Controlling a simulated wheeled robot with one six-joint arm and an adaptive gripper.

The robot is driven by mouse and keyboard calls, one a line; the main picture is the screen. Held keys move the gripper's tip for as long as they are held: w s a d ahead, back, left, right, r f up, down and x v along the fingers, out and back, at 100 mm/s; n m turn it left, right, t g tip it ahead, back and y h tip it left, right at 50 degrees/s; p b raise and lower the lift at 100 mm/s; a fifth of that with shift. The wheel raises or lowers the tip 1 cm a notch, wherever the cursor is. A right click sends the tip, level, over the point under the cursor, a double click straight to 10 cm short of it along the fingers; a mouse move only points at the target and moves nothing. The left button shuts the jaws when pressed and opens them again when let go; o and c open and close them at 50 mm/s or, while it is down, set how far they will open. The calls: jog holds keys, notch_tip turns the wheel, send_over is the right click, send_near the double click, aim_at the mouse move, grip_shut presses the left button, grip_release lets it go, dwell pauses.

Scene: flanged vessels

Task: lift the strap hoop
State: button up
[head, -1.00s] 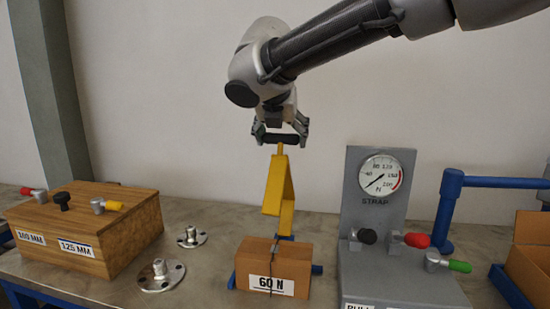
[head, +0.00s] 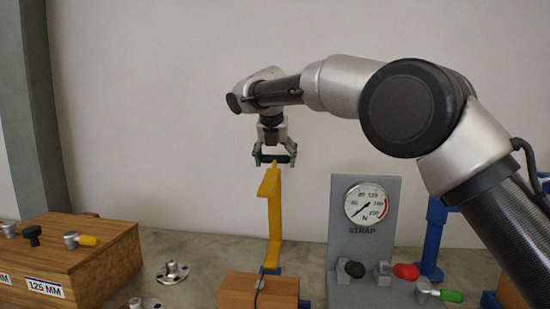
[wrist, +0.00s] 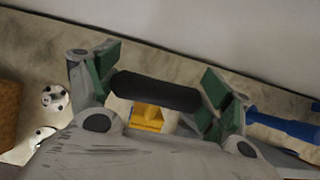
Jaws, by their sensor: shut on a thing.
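The strap hoop shows as a dark bar (head: 277,159) at the head of a yellow strap (head: 274,215). My gripper (head: 275,157) is shut on the bar, high above the table. In the wrist view the dark bar (wrist: 157,92) lies across between the green finger pads, with a bit of yellow (wrist: 148,117) below it.
A grey gauge panel (head: 338,235) marked STRAP stands to the right, with a red-tipped lever (head: 405,271) and a green-tipped lever (head: 448,295) at its foot. A wooden box (head: 105,255) is at left, with a metal flange (head: 172,272) nearby.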

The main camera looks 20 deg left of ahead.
jog(key=shift+w, duration=0.4)
jog(key=o, duration=1.1)
jog(key=shift+f, duration=0.1)
jog(key=o, duration=0.3)
jog(key=shift+w+f, duration=0.15)
jog(key=shift+w, duration=0.05)
jog(key=shift+s, duration=0.15)
jog(key=shift+s+r, duration=0.1)
jog(key=shift+r, duration=0.1)
jog(key=v, duration=1.1)
jog(key=shift+s+d+r, duration=0.1)
jog(key=shift+s+r, duration=0.05)
jog(key=shift+r, duration=0.2)
